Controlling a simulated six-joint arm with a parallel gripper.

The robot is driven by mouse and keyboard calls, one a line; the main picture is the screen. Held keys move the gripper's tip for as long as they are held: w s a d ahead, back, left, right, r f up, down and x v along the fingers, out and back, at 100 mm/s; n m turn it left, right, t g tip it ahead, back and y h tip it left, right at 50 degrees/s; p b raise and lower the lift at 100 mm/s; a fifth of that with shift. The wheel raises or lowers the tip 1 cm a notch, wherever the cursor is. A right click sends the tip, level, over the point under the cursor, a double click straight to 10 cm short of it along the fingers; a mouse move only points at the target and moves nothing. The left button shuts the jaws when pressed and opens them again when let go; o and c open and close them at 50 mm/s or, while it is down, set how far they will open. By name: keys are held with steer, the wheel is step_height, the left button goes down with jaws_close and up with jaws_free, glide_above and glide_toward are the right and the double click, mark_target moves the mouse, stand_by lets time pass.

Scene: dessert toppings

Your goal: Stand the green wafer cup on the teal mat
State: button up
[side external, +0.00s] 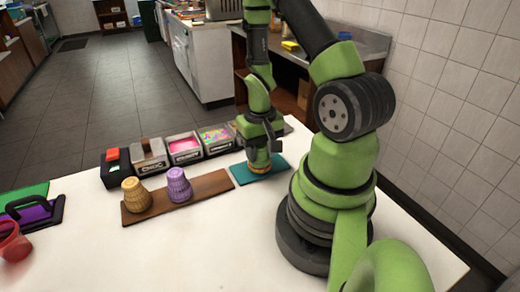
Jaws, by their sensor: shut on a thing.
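The teal mat (278,171) lies on the white table, right of the brown board. My gripper (259,158) points down over the mat's left part. It is shut on a wafer cup (259,167) that is mostly hidden by the fingers. Only a small lower part of the cup shows, and it looks yellowish; its green colour cannot be made out. The cup is at or just above the mat; I cannot tell whether it touches.
A tan wafer cup (136,195) and a purple one (178,185) stand on the brown board (207,187). A row of topping containers (185,148) runs behind. A red cup (13,242) and a dark-handled tool (35,212) are at far left. The front table is clear.

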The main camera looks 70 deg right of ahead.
steer(key=shift+f, duration=0.1)
steer(key=o, duration=0.7)
steer(key=shift+o, duration=0.2)
step_height(320, 180, up, 11)
steer(key=shift+r, duration=0.1)
steer(key=s+a+r+n+t+y, duration=0.2)
steer(key=a+r+n+t, duration=0.3)
steer(key=a+r, duration=1.1)
steer(key=shift+s+a+r+t, duration=0.35)
steer(key=shift+a+t, duration=0.15)
steer(key=shift+t, duration=0.6)
